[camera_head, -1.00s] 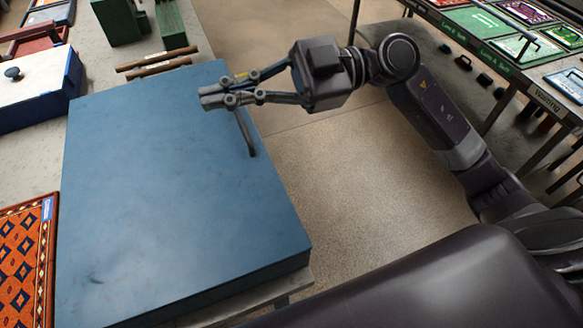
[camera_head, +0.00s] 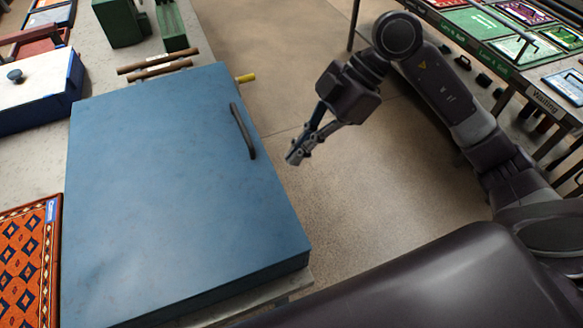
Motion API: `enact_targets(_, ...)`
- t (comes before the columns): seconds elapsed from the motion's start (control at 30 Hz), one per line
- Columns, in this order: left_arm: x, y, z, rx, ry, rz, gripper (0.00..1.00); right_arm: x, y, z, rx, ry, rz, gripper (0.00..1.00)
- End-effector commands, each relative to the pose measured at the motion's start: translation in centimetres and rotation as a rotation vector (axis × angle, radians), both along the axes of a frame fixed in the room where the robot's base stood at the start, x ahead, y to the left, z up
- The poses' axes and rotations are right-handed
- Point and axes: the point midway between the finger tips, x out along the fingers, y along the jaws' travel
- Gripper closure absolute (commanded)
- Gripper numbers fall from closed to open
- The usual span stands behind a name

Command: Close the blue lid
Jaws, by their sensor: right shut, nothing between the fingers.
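The blue lid (camera_head: 165,190) lies flat on top of a low blue box on the grey bench and looks shut. Its dark handle (camera_head: 243,131) stands near the right edge of the lid. My right gripper (camera_head: 292,158) is shut and empty. It hangs over the floor to the right of the lid, apart from the handle. My left gripper is not in view. The inside of the box is hidden under the lid.
A patterned orange rug (camera_head: 24,268) lies left of the lid. A white and blue box (camera_head: 35,85) and wooden-handled tools (camera_head: 157,66) sit behind. A table with colored panels (camera_head: 500,42) stands at right. The floor (camera_head: 350,200) between is clear.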

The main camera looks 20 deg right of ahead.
Motion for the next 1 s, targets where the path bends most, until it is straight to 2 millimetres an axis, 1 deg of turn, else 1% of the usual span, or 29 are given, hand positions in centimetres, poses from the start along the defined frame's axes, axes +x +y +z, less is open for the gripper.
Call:
enact_targets(0.03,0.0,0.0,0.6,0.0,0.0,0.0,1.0,-0.3,0.8,-0.6,0.003,0.006,0.004,1.0)
enact_targets(0.13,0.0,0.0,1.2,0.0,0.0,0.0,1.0,-0.3,2.1,-2.3,0.004,0.004,0.005,1.0)
enact_targets(0.3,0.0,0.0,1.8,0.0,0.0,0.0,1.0,-0.2,1.6,-4.7,0.001,0.003,0.001,1.0)
enact_targets(0.4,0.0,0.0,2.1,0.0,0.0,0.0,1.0,-0.1,1.5,-5.6,0.001,0.001,0.0,1.0)
enact_targets(0.6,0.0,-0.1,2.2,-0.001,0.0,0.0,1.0,-0.1,1.4,-6.4,0.001,-0.002,0.002,1.0)
enact_targets(0.87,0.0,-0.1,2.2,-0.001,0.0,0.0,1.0,-0.1,1.4,-6.5,0.001,-0.002,0.002,1.0)
enact_targets(0.93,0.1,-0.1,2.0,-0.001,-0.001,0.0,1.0,-0.1,1.3,-6.7,0.003,-0.001,0.002,1.0)
enact_targets(1.0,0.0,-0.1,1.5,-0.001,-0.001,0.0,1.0,-0.1,1.2,-7.4,0.01,0.002,0.001,1.0)
